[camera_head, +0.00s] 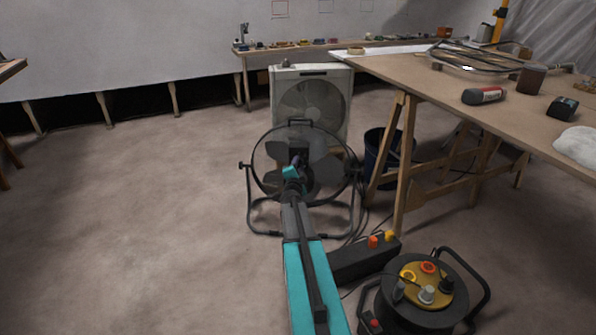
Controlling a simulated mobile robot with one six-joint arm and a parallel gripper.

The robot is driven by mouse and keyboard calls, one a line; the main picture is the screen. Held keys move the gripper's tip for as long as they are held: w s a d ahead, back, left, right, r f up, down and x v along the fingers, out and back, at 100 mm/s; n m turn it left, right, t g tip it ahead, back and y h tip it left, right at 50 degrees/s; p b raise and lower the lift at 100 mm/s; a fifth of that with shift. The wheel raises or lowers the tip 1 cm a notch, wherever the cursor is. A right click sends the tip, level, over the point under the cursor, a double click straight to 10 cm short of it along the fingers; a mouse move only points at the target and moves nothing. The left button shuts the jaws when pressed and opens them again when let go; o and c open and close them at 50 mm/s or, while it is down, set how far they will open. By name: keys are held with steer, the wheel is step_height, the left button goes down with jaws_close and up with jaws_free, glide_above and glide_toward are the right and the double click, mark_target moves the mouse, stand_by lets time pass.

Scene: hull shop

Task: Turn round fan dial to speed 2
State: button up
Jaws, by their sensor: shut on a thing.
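A round black fan (337,150) stands on a tubular floor stand, in the middle of the view. My arm reaches forward to the fan, and my gripper (296,160) is at the fan's middle, on the side facing me. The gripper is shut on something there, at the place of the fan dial. The dial itself is hidden behind the gripper and wrist, so its setting cannot be read.
A pale box fan (342,78) stands behind the round fan. A cable reel (450,305) and a black socket box (352,262) lie right of my arm. A trestle table (430,80) and a dark bin (375,150) stand right. The left floor is clear.

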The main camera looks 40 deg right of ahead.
steer(key=shift+s+d+m+b, duration=0.1)
steer(key=shift+m+b, duration=1.05)
steer(key=shift+m, duration=0.45)
steer(key=o, duration=1)
steer(key=shift+o, duration=0.2)
steer(key=f+p+v, duration=0.1)
steer(key=p+v, duration=0.2)
steer(key=v, duration=1)
steer(key=shift+s+a+r, duration=0.25)
steer(key=shift+s+r, duration=0.05)
steer(key=shift+r, duration=0.2)
